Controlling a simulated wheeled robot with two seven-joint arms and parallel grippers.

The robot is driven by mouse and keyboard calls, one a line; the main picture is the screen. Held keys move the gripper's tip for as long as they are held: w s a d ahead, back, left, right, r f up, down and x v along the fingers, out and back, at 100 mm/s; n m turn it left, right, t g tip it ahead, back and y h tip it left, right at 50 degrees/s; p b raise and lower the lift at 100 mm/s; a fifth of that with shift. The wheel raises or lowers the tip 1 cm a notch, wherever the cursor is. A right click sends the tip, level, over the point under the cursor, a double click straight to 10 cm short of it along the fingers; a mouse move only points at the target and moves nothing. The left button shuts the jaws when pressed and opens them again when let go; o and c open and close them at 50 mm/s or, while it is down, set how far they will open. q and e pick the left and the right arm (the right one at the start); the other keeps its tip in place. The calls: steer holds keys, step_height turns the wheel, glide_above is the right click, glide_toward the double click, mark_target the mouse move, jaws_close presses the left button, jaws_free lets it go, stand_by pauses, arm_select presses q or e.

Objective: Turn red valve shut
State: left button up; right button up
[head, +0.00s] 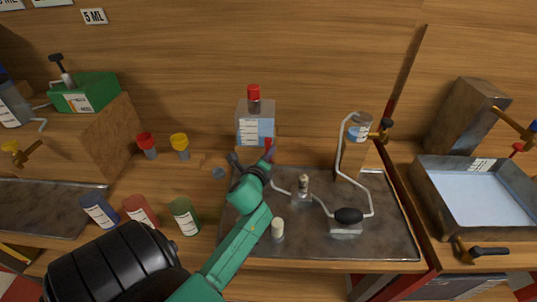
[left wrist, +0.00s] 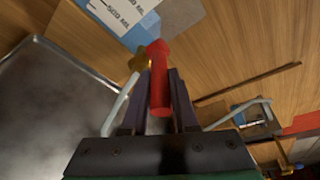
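The red valve (head: 268,144) is at the lower right front of the clear square bottle of blue liquid (head: 256,124), which has a red cap. In the left wrist view, the valve's red handle (left wrist: 158,80) points toward my gripper, with a brass fitting (left wrist: 142,58) beside it. My left gripper (head: 251,157) is just in front of the bottle. Its dark fingers stand apart, one on each side of the red handle in the left wrist view (left wrist: 160,92). I cannot make out firm contact. My right gripper is out of view.
A grey metal tray (head: 390,240) holds glassware and a bent tube (head: 368,185) to the right of my gripper. Blue, red and green jars (head: 185,216) stand at left. A water basin (head: 480,195) is at far right.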

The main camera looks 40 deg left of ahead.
arm_select(q)
jaws_close()
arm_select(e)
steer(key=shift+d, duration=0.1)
arm_select(q)
steer(key=shift+f, duration=0.1)
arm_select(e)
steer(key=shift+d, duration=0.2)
arm_select(q)
steer(key=shift+f, duration=0.1)
stand_by(0.8)
